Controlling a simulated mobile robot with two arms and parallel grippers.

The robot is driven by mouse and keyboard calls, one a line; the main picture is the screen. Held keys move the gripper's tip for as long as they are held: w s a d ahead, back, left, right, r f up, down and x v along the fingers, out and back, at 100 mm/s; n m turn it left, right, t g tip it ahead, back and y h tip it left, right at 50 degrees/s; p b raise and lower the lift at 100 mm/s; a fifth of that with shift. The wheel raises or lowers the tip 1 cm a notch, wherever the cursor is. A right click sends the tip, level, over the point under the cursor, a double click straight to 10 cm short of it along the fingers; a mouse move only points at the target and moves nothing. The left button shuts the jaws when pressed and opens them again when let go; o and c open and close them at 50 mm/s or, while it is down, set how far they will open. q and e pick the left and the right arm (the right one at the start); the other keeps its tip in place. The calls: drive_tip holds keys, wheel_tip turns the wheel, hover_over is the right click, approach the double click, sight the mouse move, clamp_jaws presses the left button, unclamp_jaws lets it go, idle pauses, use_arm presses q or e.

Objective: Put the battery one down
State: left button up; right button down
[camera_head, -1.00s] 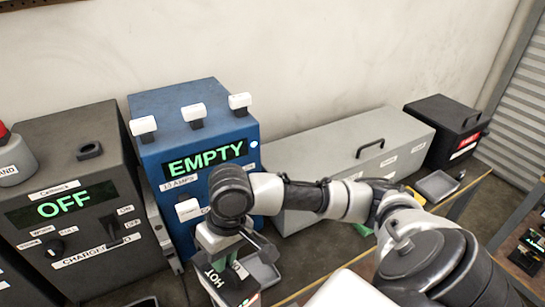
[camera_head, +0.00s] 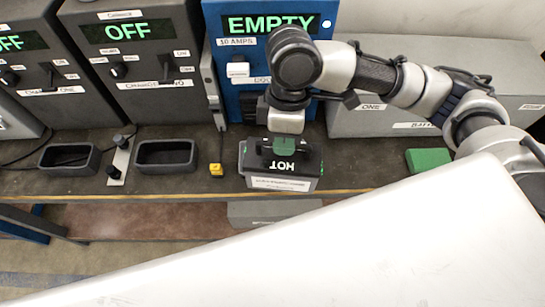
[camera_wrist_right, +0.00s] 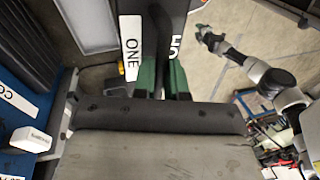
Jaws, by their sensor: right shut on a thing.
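The battery (camera_head: 312,166) is a dark box with a glowing HOT mark on top, in the head view at the front of the bench, below the blue dock (camera_head: 225,22) reading EMPTY. My right gripper (camera_head: 284,146) is shut on its top. In the right wrist view the battery (camera_wrist_right: 166,40) sits between green finger pads, with a ONE label on its left side. I cannot tell whether its underside touches the bench. My left gripper (camera_wrist_right: 205,36) seems to show small at the end of an arm in the wrist view; its fingers are unclear.
Two dark trays (camera_head: 68,171) (camera_head: 167,170) stand on the bench (camera_head: 228,182) at left, with a switch plate (camera_head: 120,160) between them. A yellow piece (camera_head: 215,169) is left of the battery. Chargers reading OFF (camera_head: 135,75) and a long grey case (camera_head: 365,122) stand behind. A green block (camera_head: 428,160) is at right.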

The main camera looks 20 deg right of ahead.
drive_tip(key=shift+a+r+n, duration=0.15)
drive_tip(key=shift+r+n, duration=0.05)
drive_tip(key=shift+n, duration=0.5)
drive_tip(key=shift+w+f, duration=0.1)
drive_tip(key=shift+w, duration=0.05)
drive_tip(key=w+d+f+p, duration=0.1)
drive_tip(key=w+f+p, duration=0.1)
drive_tip(key=w+f, duration=0.8)
drive_tip(key=shift+w+d+f, duration=0.3)
drive_tip(key=shift+w+d, duration=0.05)
drive_tip(key=shift+w, duration=0.15)
drive_tip(key=shift+f, duration=0.1)
drive_tip(key=c, duration=1.5)
unclamp_jaws()
drive_tip(key=shift+s+f, duration=0.1)
drive_tip(key=shift+f, duration=0.05)
drive_tip(key=o, duration=0.3)
drive_tip(key=shift+s, duration=0.1)
drive_tip(key=shift+o, duration=0.2)
